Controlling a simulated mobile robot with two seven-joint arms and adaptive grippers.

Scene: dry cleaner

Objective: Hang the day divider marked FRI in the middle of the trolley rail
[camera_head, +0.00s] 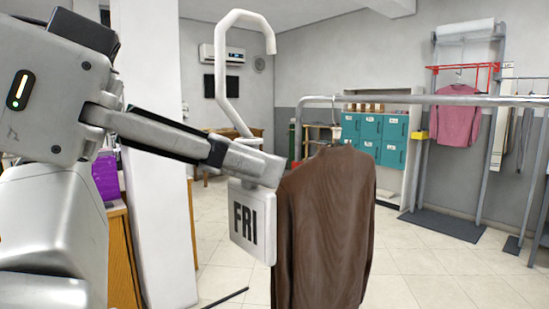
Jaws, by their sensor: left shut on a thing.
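The day divider marked FRI (246,222) is a white plate with a large white hook (228,85) above it. My left gripper (268,165) is shut on the divider between plate and hook and holds it up, the hook pointing upward and its open end to the right. The grey trolley rail (440,100) runs across the right half, its left end bending down just right of the divider. The hook appears apart from the rail. A brown garment (325,230) hangs below the rail's left part, right beside the plate. My right gripper does not show.
Teal lockers (375,138) stand behind the rail. A white pillar (155,200) and a wooden counter (122,260) are at left. The rail looks bare right of the brown garment.

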